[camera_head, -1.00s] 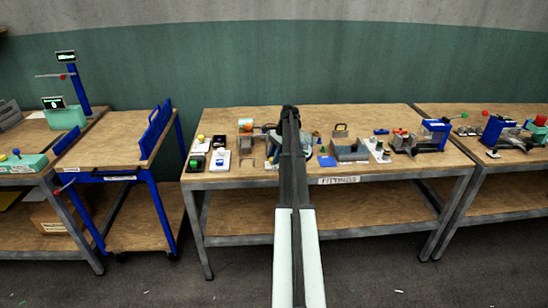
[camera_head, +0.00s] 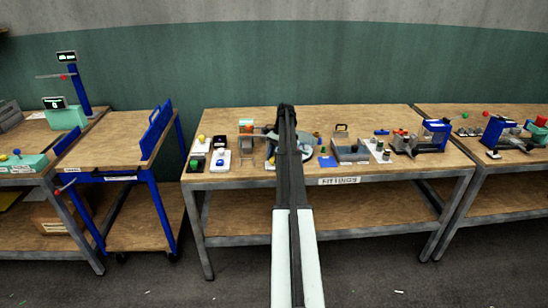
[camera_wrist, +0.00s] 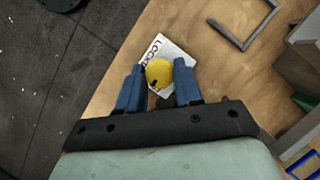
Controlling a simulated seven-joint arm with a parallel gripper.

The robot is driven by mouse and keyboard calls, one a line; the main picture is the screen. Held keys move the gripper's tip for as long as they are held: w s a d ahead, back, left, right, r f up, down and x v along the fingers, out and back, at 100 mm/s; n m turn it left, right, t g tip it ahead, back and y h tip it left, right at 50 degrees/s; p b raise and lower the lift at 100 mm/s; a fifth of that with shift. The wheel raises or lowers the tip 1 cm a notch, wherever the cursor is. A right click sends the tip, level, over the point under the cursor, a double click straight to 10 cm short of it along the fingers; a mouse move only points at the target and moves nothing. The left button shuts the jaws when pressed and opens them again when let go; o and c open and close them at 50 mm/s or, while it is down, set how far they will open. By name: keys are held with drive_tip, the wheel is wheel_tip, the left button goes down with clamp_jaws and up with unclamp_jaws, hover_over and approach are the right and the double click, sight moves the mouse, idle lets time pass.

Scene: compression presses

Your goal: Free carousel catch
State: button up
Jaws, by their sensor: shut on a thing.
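In the wrist view my gripper (camera_wrist: 160,87) has its two blue fingers on either side of a round yellow knob (camera_wrist: 159,73), shut on it. The knob sits on a white plate (camera_wrist: 176,52) whose partly covered lettering starts "LOCK", near the edge of the wooden bench. In the head view my arm hides the gripper and the knob. A grey round disc (camera_head: 304,150), which looks like the carousel, shows partly behind my arm on the bench marked "FITTINGS" (camera_head: 339,181). Its middle is hidden, so any catch on it cannot be made out.
Left of my arm on the bench stand a green button (camera_head: 194,164), a blue button (camera_head: 220,161) and a grey bracket (camera_head: 247,144). To the right are a grey box with a handle (camera_head: 349,152) and a blue clamp-like device (camera_head: 436,131).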

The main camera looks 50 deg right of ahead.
drive_tip(key=o, duration=1)
drive_tip(key=shift+o, duration=0.2)
drive_tip(key=v, duration=1.2)
